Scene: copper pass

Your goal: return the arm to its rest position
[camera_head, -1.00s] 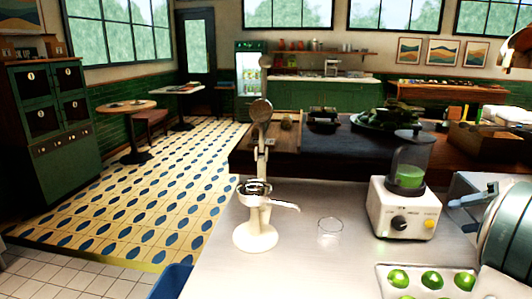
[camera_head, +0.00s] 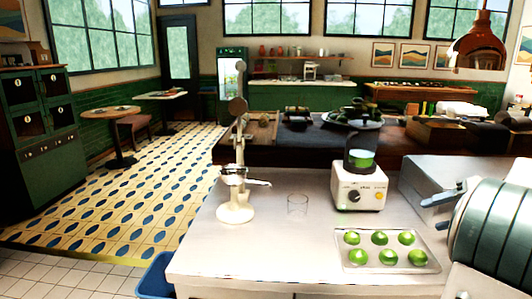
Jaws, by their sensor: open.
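Neither my arm nor my gripper shows in the head view, so the arm's pose cannot be seen.
A metal counter (camera_head: 265,250) holds a white hand press (camera_head: 235,208), a clear glass (camera_head: 298,205), a blender (camera_head: 360,190) and a tray (camera_head: 342,238) of several green fruits. A large green machine (camera_head: 497,232) is at right. A blue bin (camera_head: 155,280) stands left; tiled floor (camera_head: 120,210) is open.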

